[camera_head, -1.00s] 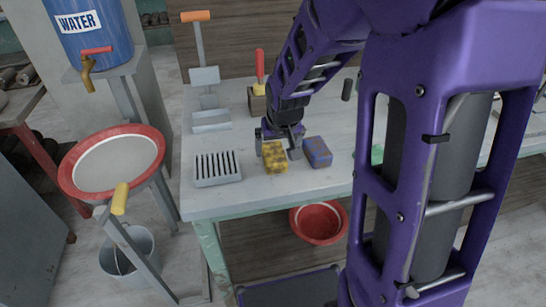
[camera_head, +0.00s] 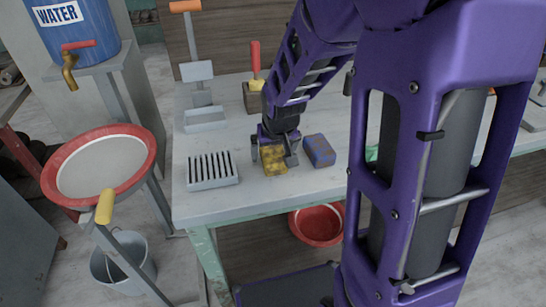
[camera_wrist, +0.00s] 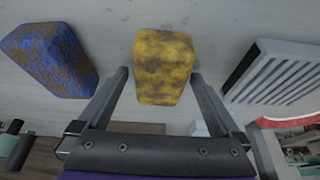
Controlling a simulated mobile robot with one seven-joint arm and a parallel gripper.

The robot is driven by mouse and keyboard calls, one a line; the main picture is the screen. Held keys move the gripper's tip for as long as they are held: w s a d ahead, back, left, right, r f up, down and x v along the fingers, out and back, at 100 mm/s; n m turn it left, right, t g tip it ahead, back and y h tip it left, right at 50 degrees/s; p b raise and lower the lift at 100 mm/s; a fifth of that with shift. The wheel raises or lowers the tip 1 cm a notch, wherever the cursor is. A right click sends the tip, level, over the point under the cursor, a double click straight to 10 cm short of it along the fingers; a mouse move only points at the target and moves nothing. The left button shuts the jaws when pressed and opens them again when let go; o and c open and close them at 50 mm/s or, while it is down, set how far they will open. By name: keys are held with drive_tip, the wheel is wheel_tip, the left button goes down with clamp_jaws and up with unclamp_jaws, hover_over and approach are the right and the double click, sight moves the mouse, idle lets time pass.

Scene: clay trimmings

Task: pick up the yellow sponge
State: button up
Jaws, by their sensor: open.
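The yellow sponge (camera_head: 275,160), blotched with brown, lies on the grey table near its front edge. My gripper (camera_head: 274,158) is over it, pointing down, with a finger on each side of the sponge in the head view. In the wrist view the sponge (camera_wrist: 163,66) shows between and beyond the two open fingertips (camera_wrist: 158,73). A gap shows on both sides, wider on the left than on the right. Nothing is held. Part of the sponge is hidden by my gripper in the head view.
A blue sponge (camera_head: 319,150) with brown blotches lies just right of my gripper. A grey slotted rack (camera_head: 212,170) stands to the left. A red-handled tool in a block (camera_head: 254,96) and a dustpan (camera_head: 205,118) stand behind. A red bowl (camera_head: 317,226) is below the table.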

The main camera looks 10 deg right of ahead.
drive_tip(key=shift+f, duration=0.2)
drive_tip(key=c, duration=1.3)
